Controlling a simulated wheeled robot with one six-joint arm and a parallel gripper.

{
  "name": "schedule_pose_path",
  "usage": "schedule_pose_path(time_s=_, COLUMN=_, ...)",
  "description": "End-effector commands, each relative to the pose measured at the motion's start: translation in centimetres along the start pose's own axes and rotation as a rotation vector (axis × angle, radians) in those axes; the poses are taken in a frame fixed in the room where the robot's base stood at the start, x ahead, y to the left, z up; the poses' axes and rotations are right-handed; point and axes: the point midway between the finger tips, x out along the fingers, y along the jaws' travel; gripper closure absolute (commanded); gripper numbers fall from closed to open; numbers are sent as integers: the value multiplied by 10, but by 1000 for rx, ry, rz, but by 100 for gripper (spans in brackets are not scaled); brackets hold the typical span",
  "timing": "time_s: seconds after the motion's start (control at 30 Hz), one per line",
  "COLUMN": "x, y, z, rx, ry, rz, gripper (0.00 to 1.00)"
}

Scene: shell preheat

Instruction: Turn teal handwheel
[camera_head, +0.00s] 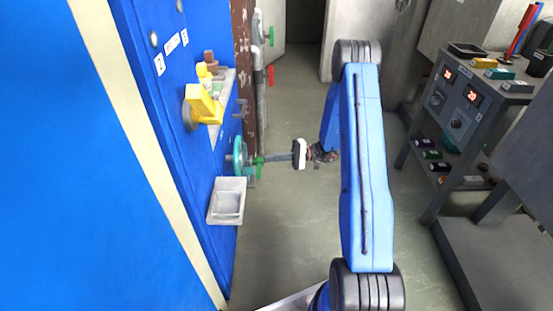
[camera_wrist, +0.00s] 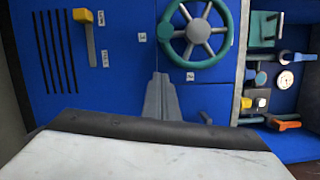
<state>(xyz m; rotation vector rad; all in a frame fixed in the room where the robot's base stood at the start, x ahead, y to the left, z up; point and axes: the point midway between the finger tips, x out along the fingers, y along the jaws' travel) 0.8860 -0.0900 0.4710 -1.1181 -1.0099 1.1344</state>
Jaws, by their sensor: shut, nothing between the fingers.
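The teal handwheel (camera_head: 238,157) is mounted on the blue panel, left of my gripper in the head view. I cannot tell whether the tips touch the wheel.
A yellow lever (camera_head: 204,107) sticks out above the wheel, and a pale tray (camera_head: 228,198) juts out below it. A recess with several small fittings, including an orange handle (camera_wrist: 285,125), lies right in the wrist view. A grey instrument cart (camera_head: 452,105) stands right; floor between is clear.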

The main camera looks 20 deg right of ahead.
Motion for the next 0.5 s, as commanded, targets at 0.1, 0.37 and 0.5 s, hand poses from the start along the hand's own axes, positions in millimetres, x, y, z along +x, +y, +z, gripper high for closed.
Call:
schedule_pose_path(time_s=0.1, x=23, y=0, z=0, rx=1, ry=-3, rz=1, gripper=100)
schedule_pose_path(time_s=0.37, x=57, y=0, z=10, rx=4, ry=0, rz=0, gripper=100)
schedule_pose_path(time_s=0.5, x=61, y=0, z=27, rx=3, ry=0, rz=0, gripper=100)
